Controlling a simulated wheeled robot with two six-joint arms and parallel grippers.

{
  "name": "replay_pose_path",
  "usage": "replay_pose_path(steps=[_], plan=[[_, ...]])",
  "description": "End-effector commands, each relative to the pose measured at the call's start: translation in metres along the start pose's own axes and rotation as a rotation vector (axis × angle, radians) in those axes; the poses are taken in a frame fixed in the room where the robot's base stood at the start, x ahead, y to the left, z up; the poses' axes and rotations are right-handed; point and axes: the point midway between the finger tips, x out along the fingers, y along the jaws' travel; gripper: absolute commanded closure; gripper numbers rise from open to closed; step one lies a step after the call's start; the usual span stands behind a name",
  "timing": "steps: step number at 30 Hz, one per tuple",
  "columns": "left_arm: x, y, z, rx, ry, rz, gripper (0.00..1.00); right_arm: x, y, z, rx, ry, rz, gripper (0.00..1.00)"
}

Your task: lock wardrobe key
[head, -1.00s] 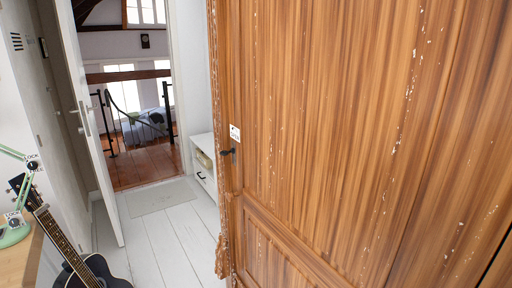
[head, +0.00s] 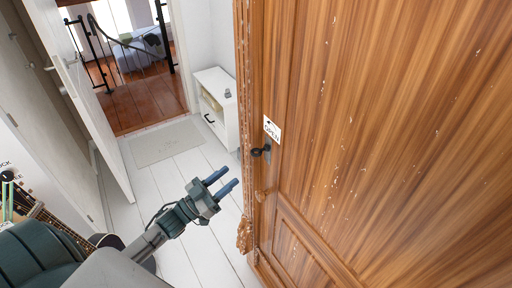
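The wooden wardrobe door (head: 350,130) fills the right of the head view and looks closed. A dark key (head: 258,152) sticks out from the lock plate (head: 267,150) near the door's left edge. A small white label (head: 272,129) reading "OPEN" with an arrow is just above it. My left gripper (head: 224,181) is to the left of and below the key, apart from it. Its two blue fingers are spread with nothing between them. My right gripper does not show.
A low white cabinet (head: 215,105) stands behind, left of the wardrobe. A guitar (head: 60,228) is at the lower left, partly hidden by my arm. White floorboards (head: 150,185) are clear around a doormat (head: 166,143).

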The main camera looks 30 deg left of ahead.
Motion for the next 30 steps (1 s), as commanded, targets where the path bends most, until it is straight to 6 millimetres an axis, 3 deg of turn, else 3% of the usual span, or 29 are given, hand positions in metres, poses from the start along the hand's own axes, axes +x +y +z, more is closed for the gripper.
replay_pose_path(steps=[1,4,21,30], plan=[[0.005,0.005,-0.012,-0.003,0.021,0.024,0.6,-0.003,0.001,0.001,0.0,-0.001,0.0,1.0],[0.012,0.009,-0.021,-0.007,0.042,0.045,0.6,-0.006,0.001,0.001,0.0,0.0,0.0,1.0],[0.104,0.012,-0.025,-0.007,0.04,0.04,0.6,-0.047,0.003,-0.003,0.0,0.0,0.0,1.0],[0.114,0.013,-0.022,-0.006,0.037,0.042,0.6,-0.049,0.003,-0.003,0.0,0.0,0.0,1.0]])
